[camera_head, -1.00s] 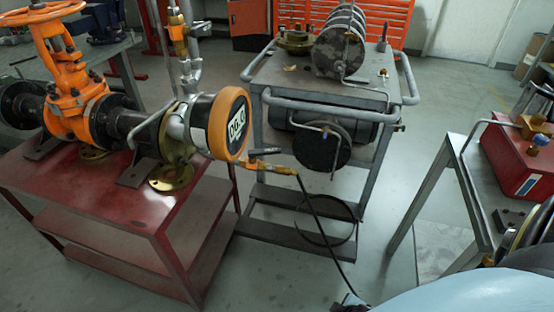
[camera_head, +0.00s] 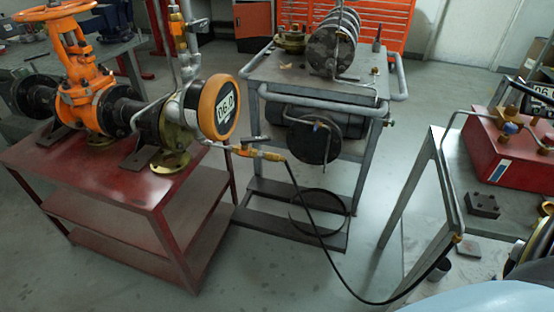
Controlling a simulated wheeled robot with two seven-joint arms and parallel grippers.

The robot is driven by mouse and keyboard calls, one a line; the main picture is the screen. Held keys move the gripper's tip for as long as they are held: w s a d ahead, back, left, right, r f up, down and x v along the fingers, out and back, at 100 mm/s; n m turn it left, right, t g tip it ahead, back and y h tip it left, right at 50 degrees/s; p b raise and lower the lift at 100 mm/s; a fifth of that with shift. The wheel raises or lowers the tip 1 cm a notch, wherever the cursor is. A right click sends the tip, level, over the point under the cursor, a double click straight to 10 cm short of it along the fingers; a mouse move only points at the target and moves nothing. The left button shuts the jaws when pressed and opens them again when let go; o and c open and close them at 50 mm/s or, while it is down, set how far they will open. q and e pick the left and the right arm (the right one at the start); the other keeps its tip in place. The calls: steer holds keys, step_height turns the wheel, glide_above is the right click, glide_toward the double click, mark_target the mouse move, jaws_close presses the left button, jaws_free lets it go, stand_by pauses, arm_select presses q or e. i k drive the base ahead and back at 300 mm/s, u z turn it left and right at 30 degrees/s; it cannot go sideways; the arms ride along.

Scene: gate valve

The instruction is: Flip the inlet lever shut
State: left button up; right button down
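An orange gate valve (camera_head: 82,90) with a handwheel sits in a dark pipe line on a red bench. A round orange-rimmed gauge (camera_head: 222,108) faces out at the line's right end. Below and right of it, a small brass valve (camera_head: 243,151) carries a short dark lever (camera_head: 256,138), which lies roughly along its pipe. A black hose (camera_head: 322,240) runs from this fitting. Another small brass valve (camera_head: 178,32) is on the upright pipe, with a handle beside it. I cannot tell which lever is the inlet one. Neither of my grippers is visible.
A grey cart (camera_head: 340,82) with round metal parts stands behind the fitting. The red bench (camera_head: 105,182) is at left. At right, a grey table (camera_head: 432,140) holds a red box (camera_head: 480,150) with pipework. The hose loops over the open floor between them.

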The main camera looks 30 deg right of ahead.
mark_target(244, 140)
steer(key=k, duration=0.15)
steer(key=z, duration=0.8)
steer(key=i, duration=0.65)
steer(key=u, duration=0.8)
